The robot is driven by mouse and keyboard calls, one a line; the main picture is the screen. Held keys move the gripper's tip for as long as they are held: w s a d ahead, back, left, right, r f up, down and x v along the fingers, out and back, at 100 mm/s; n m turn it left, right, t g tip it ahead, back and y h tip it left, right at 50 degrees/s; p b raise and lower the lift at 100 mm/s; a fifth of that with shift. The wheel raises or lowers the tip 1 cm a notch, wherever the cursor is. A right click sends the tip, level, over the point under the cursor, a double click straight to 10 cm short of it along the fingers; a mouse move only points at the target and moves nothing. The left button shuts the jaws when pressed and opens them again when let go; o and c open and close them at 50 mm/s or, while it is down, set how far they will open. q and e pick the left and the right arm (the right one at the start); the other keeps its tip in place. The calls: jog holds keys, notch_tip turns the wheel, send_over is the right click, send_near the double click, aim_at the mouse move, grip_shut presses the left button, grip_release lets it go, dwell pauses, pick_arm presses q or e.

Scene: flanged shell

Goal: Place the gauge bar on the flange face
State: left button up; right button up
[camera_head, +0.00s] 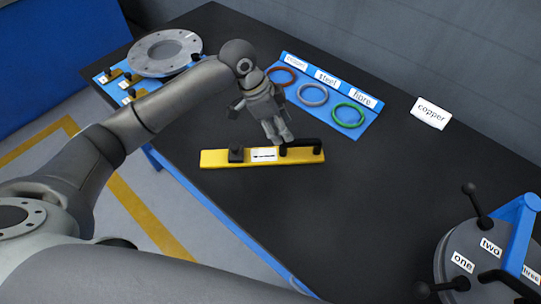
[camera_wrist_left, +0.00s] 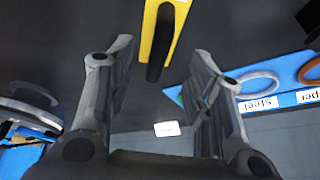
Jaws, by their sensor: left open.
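The gauge bar (camera_head: 218,158) is a long yellow bar with a white label, a black block and a black bridge handle. It lies flat on the dark table in the middle of the head view. My left gripper (camera_head: 278,138) is open and points down beside the handle. In the left wrist view, the bar (camera_wrist_left: 180,12) and its black handle (camera_wrist_left: 157,48) appear ahead, between the two spread fingers of the left gripper (camera_wrist_left: 163,62). I cannot tell whether a finger touches the handle. A grey ring-shaped flange (camera_head: 158,55) lies at the far left. My right gripper is out of view.
A blue board (camera_head: 352,127) holds brown, grey and green rings behind the bar. A white "copper" card (camera_head: 431,113) lies right of it. A round grey cover (camera_head: 452,243) with numbered labels, black knobs and a blue bracket (camera_head: 519,235) stands front right. Table between is clear.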

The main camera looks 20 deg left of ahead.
aim_at(290, 143)
pick_arm(q)
jog(key=x, duration=0.2)
jog(key=shift+w+a+f, duration=0.15)
jog(key=shift+w+f, duration=0.05)
jog(key=shift+f, duration=0.4)
jog(key=shift+d+f, duration=0.2)
jog(key=shift+d, duration=0.15)
jog(key=p+x, duration=0.1)
jog(key=x, duration=0.2)
jog(key=shift+d+f, duration=0.15)
jog(key=shift+f, duration=0.15)
jog(key=shift+w+d+f+p, duration=0.15)
jog(key=shift+f+p, duration=0.15)
jog(key=shift+f, duration=0.25)
jog(key=c, duration=0.9)
grip_shut()
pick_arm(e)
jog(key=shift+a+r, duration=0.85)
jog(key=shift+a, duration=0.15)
pick_arm(q)
jog(key=shift+r, duration=0.1)
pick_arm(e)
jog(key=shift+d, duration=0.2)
